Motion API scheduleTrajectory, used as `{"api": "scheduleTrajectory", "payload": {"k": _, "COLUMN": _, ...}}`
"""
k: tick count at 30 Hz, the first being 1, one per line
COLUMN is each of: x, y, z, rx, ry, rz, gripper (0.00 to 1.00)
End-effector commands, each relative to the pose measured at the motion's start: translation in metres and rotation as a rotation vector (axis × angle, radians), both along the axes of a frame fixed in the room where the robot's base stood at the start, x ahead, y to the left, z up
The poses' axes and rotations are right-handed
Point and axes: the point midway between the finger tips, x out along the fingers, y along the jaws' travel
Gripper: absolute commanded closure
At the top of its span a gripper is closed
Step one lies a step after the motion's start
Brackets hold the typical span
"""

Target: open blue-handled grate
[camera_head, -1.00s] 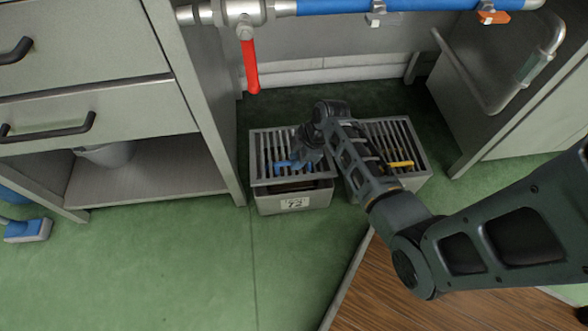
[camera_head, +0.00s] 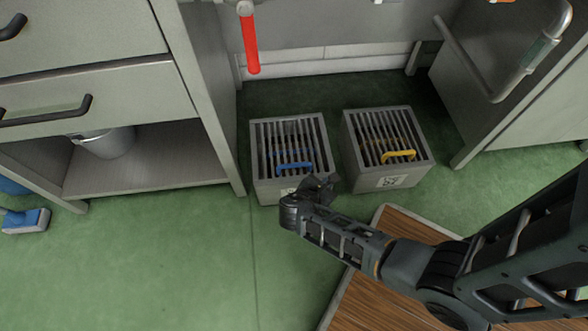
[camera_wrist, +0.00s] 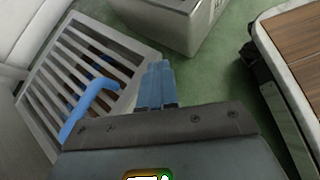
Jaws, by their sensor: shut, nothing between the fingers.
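The blue-handled grate (camera_head: 261,150) lies on top of the left floor box, and its front edge appears level with the rim. Its blue handle (camera_head: 294,167) is near the front edge. In the wrist view the grate (camera_wrist: 116,55) fills the left side, with the blue handle (camera_wrist: 88,108) across it. My gripper (camera_head: 322,184) is at the box's front right corner and hides part of its front. Its fingers (camera_wrist: 157,85) are shut and empty, to the right of the handle and apart from it.
A second box with a yellow-handled grate (camera_head: 386,136) stands close on the right. A cabinet with drawers (camera_head: 85,95) is at the left, and a grey panel with a rail (camera_head: 500,80) at the right. A wooden platform (camera_head: 350,300) lies in front.

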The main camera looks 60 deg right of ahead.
Motion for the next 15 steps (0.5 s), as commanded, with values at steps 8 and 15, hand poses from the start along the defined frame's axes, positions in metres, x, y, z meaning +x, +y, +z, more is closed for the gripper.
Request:
{"api": "scheduleTrajectory", "payload": {"k": 8, "x": 0.025, "y": 0.028, "z": 0.007, "rx": -0.379, "ry": 0.018, "rz": 0.41, "gripper": 1.0}}
{"api": "scheduleTrajectory", "payload": {"k": 15, "x": 0.047, "y": 0.07, "z": 0.017, "rx": -0.596, "ry": -0.028, "rz": 0.714, "gripper": 1.0}}
